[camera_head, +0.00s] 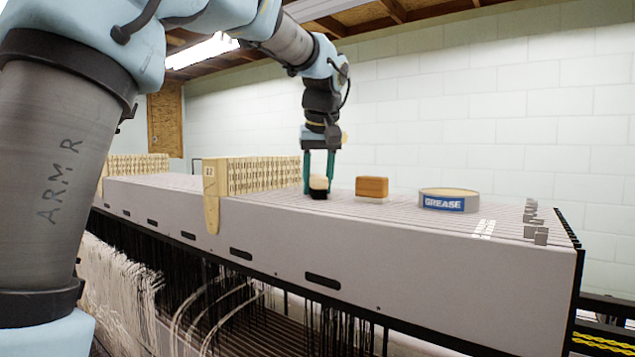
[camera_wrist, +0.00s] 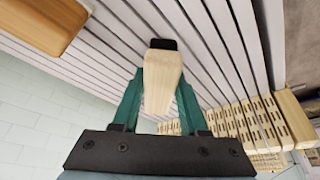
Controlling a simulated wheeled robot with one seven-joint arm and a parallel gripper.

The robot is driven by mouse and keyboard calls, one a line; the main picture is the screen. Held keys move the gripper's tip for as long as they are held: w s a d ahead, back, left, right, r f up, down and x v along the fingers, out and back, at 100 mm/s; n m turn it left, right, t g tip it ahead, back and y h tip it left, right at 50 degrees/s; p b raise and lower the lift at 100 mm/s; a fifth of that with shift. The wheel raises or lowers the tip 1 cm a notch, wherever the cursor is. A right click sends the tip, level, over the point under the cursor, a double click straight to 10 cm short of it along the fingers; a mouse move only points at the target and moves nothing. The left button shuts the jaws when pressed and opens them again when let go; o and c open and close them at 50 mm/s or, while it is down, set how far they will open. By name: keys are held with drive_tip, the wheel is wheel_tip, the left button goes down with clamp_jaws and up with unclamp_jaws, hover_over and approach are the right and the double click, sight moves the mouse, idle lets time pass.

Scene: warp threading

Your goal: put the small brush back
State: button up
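The small brush (camera_head: 318,184) has a pale wooden body and a dark bristle end pointing down. It stands upright at the top of the long grey slatted bed, its lower end at or just above the slats. My gripper (camera_head: 319,180) points down with one teal finger on each side of the brush. In the wrist view, the fingers (camera_wrist: 163,90) close against both sides of the pale wooden body (camera_wrist: 162,80), with the black end (camera_wrist: 163,44) beyond. Whether the bristles touch the slats cannot be told.
A brown wooden block on a pale base (camera_head: 372,186) stands right of the brush; it also shows in the wrist view (camera_wrist: 42,22). Farther right is a round GREASE tin (camera_head: 448,200). A pale wooden slotted rack (camera_head: 250,176) stands to the left. Small metal pieces (camera_head: 536,225) line the right end.

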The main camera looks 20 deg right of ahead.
drive_tip(key=o, duration=0.4)
drive_tip(key=shift+r, duration=0.1)
drive_tip(key=v, duration=1.2)
drive_tip(key=shift+b, duration=0.4)
